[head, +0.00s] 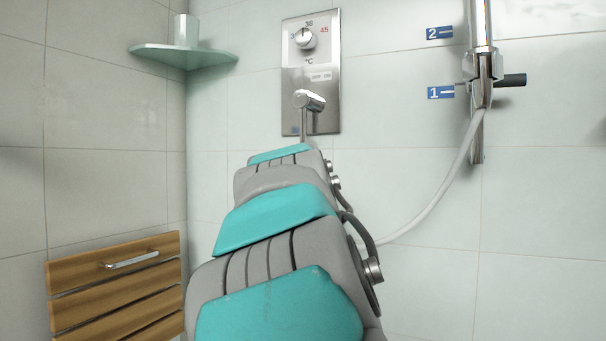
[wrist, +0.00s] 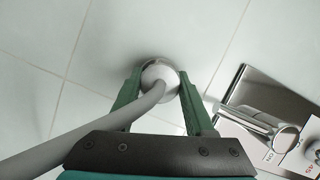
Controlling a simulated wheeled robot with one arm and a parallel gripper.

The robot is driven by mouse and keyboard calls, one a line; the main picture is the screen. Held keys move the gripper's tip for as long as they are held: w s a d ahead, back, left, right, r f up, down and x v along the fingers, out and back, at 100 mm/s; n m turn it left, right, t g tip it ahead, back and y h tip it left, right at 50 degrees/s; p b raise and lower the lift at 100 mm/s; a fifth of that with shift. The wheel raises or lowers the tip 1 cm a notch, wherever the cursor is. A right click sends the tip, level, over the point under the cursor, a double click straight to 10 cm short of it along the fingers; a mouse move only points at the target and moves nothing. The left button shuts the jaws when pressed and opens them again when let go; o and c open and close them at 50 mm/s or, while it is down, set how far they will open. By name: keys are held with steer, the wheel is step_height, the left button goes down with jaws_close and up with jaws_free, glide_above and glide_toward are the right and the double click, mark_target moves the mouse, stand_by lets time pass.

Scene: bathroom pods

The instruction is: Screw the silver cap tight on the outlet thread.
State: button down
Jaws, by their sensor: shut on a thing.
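The silver cap (wrist: 160,71) shows in the wrist view as a round, pale grey piece at the end of the grey hose (wrist: 95,133). My gripper (wrist: 160,80) has its two green fingers on either side of the cap, shut on it, close to the tiled wall. The outlet thread is hidden behind the cap, so I cannot tell how far the cap sits on it. In the head view my arm hides the gripper and the cap. The hose (head: 436,203) shows there, running from behind my arm up to the rail.
A steel control panel (head: 291,84) with a dial (head: 305,39) and a jutting lever (head: 309,100) is on the wall, right of my gripper in the wrist view. A shower rail (head: 477,142) stands right, a corner shelf (head: 160,55) upper left, a wooden slatted seat (head: 112,284) lower left.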

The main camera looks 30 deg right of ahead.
steer(key=m, duration=0.1)
steer(key=m+t, duration=0.1)
steer(key=shift+r+m, duration=0.25)
steer(key=shift+m, duration=0.05)
steer(key=shift+c, duration=2.3)
jaws_free()
steer(key=shift+r+p, duration=0.15)
steer(key=shift+p, duration=0.15)
